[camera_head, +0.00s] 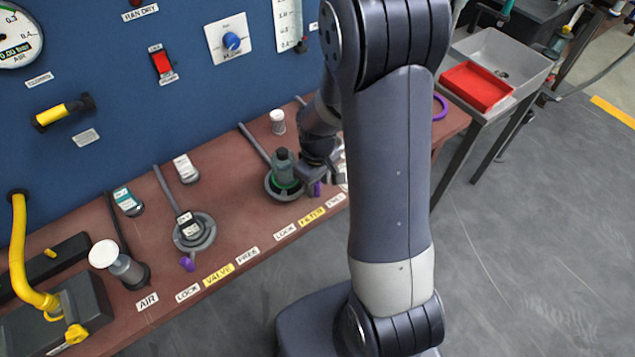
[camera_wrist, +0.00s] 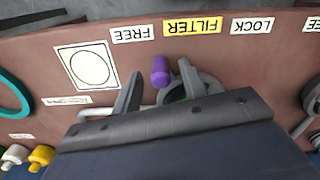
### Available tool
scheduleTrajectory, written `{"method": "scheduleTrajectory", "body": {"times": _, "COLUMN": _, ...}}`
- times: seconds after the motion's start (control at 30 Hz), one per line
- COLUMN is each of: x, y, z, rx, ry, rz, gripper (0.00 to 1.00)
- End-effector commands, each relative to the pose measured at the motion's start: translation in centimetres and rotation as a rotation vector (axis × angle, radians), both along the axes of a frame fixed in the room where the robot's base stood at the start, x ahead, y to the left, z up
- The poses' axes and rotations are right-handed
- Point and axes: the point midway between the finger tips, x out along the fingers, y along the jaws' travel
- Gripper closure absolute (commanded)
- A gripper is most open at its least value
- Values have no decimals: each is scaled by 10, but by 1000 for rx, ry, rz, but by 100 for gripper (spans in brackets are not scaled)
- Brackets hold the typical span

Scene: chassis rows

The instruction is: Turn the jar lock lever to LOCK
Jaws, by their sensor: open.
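The jar lock lever at the FILTER station shows a purple knob (camera_head: 317,188), which also shows in the wrist view (camera_wrist: 160,71). A dark jar with a green band (camera_head: 284,168) stands in the grey ring at this station. In the wrist view the knob points toward the gap between the FREE label (camera_wrist: 134,34) and the FILTER label (camera_wrist: 192,26), away from the LOCK label (camera_wrist: 252,25). My gripper (camera_wrist: 159,85) is open, with one finger on either side of the knob; I cannot tell whether either touches. The lever's arm is mostly hidden.
A second station labelled VALVE (camera_head: 218,273) has its own purple lever (camera_head: 187,264) to the left. A white-capped cylinder (camera_head: 278,121) stands behind the jar. The blue panel (camera_head: 110,110) rises behind the bench. A red tray (camera_head: 477,86) lies at the right.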

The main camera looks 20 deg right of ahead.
Motion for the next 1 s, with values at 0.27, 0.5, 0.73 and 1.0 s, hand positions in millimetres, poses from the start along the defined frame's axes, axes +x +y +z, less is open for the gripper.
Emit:
{"method": "scheduleTrajectory", "body": {"times": 0.27, "x": 0, "y": 0, "z": -7, "rx": 0, "ry": 0, "rz": 0, "gripper": 59}}
{"method": "scheduleTrajectory", "body": {"times": 0.5, "x": 0, "y": 0, "z": -7, "rx": 0, "ry": 0, "rz": 0, "gripper": 68}}
{"method": "scheduleTrajectory", "body": {"times": 0.73, "x": 0, "y": 0, "z": -7, "rx": 0, "ry": 0, "rz": 0, "gripper": 87}}
{"method": "scheduleTrajectory", "body": {"times": 1.0, "x": 0, "y": 0, "z": -6, "rx": 0, "ry": 0, "rz": 0, "gripper": 100}}
